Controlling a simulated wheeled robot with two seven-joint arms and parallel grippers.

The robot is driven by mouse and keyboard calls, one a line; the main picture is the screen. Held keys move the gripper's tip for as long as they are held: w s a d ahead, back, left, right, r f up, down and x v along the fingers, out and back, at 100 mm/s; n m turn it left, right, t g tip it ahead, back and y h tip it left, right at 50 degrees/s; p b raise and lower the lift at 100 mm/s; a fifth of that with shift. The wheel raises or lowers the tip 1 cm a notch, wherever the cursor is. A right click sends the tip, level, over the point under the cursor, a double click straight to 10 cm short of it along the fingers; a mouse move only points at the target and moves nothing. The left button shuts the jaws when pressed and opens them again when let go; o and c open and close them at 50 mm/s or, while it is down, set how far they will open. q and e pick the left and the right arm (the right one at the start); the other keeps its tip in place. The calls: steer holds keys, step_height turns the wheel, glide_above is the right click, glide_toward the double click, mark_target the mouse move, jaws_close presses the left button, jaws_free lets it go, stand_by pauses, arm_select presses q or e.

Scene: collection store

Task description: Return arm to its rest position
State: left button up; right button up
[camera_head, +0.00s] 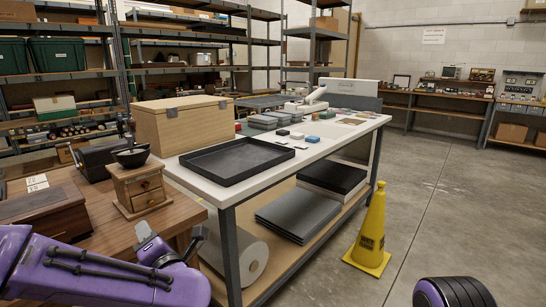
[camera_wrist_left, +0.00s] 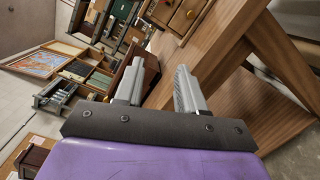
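My left arm, purple, comes in from the lower left of the head view, low beside the wooden table (camera_head: 190,213). The fingers point toward the wooden table (camera_wrist_left: 235,45), where the small drawer cabinet (camera_wrist_left: 187,15) stands beyond the tips. My right gripper is in neither view.
The small drawer cabinet (camera_head: 140,188) with a dark bowl (camera_head: 132,157) stands on the wooden table near my left arm. A white-topped workbench (camera_head: 260,178) holds a black tray (camera_head: 237,160) and a wooden box (camera_head: 180,124). A yellow cone (camera_head: 371,232) stands on open floor at right.

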arm_select(q)
steer(key=s+d+f+m+g+h+p, duration=0.15)
steer(key=s+f+m+h, duration=0.25)
steer(key=f+m, duration=0.65)
steer(key=s+d+f+m+g+h+p, duration=0.15)
steer(key=s+f+m+h, duration=0.25)
steer(key=f+m, duration=0.65)
steer(key=s+a+f+m+g+p, duration=0.1)
steer(key=s+a+f+g, duration=0.1)
steer(key=s+f, duration=0.3)
steer(key=s+a+f+m+g+p, duration=0.1)
steer(key=s+a+f+g, duration=0.1)
steer(key=s, duration=1)
steer(key=s+a+f+m+g+p, duration=0.1)
steer(key=s+a+f+g+p, duration=0.1)
steer(key=s+f, duration=0.5)
steer(key=shift+s+a+f+g, duration=0.15)
steer(key=shift+s+f+g, duration=0.15)
steer(key=shift+s+g, duration=0.4)
steer(key=shift+o, duration=0.3)
steer(key=shift+w+h, duration=0.2)
steer(key=shift+h, duration=0.1)
